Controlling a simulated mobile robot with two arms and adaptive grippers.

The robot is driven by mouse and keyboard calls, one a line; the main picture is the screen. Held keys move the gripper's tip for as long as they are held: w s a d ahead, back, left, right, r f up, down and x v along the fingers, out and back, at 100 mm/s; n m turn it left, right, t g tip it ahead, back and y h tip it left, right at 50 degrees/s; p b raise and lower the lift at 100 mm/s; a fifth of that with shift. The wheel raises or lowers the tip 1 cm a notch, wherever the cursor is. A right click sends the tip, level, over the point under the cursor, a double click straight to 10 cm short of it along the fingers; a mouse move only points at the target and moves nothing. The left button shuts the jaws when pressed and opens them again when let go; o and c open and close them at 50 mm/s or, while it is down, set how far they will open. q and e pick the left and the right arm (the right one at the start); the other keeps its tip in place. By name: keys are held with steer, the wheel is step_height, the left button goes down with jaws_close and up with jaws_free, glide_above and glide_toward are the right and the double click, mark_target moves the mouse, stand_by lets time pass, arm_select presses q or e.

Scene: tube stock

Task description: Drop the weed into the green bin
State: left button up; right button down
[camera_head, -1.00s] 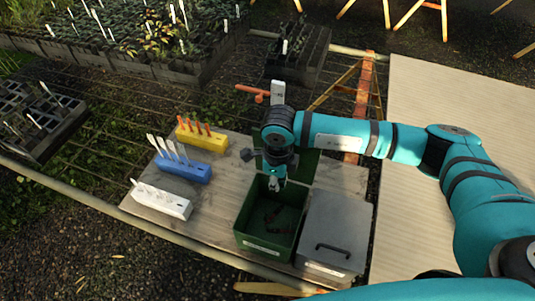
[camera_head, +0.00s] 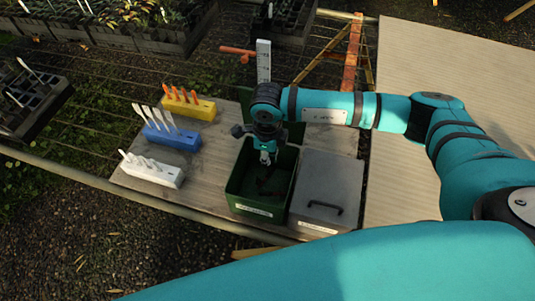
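The green bin (camera_head: 258,208) stands open on the wooden board, with its label facing me. My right gripper (camera_head: 266,158) points down over the back part of the bin's opening. Its fingers are small and dark here, and I cannot tell whether they are open or shut. No weed shows clearly in the fingers. Some dark reddish bits (camera_head: 268,186) lie on the bin's floor; I cannot tell what they are. My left gripper is not in view.
A grey lidded box (camera_head: 325,190) stands right of the bin. Yellow (camera_head: 188,106), blue (camera_head: 172,137) and white (camera_head: 152,171) label blocks stand at the left of the board (camera_head: 212,165). Plant trays (camera_head: 150,40) are at the back left.

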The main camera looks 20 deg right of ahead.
steer(key=c, duration=1.7)
jaws_free()
steer(key=o, duration=0.3)
steer(key=shift+r, duration=0.15)
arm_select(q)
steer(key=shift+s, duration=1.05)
arm_select(e)
step_height(320, 180, up, 12)
